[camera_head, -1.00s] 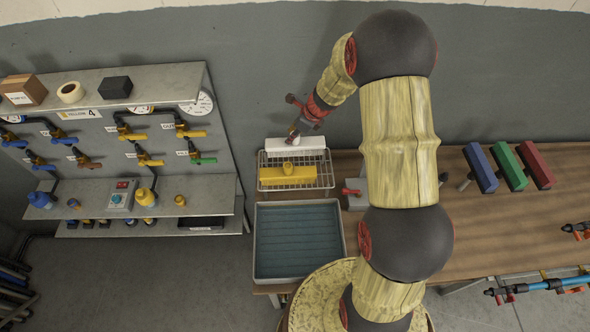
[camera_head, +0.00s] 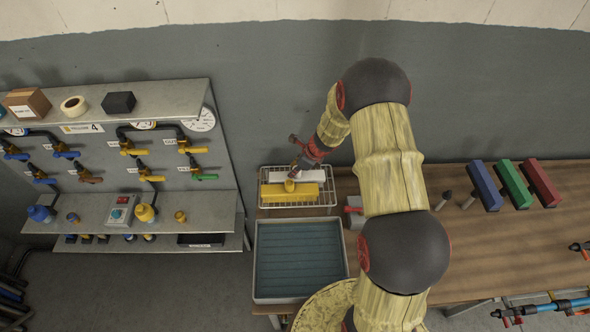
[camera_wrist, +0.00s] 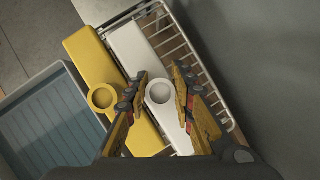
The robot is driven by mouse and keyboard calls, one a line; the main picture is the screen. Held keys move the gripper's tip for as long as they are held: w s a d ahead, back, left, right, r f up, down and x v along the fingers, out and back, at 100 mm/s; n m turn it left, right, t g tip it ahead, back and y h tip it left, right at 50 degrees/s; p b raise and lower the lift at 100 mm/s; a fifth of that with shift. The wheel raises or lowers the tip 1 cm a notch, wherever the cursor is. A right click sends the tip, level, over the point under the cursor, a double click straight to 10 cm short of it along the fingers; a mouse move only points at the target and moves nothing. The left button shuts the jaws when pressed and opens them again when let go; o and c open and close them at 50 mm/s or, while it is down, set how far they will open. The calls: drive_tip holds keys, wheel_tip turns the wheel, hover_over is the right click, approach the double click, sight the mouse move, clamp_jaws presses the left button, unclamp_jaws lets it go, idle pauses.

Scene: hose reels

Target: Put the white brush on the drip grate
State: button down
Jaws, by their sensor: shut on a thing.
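The white brush (camera_head: 297,176) lies along the back of the wire drip grate (camera_head: 301,205), behind a yellow brush (camera_head: 289,192) and parallel to it. In the wrist view, the white brush (camera_wrist: 133,52) lies within the rim of the grate (camera_wrist: 183,38). My gripper (camera_head: 296,171) points down at it. In the wrist view, my gripper's fingers (camera_wrist: 160,80) stand on both sides of the white brush's round socket and hold it. I cannot tell whether the brush's underside fully touches the wires.
The yellow brush (camera_wrist: 92,60) is close beside the white one. A blue-grey tray (camera_head: 299,262) stands in front of the grate. A wall is behind.

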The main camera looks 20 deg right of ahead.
drive_tip(key=c, duration=1.6)
unclamp_jaws()
drive_tip(key=shift+o, duration=0.5)
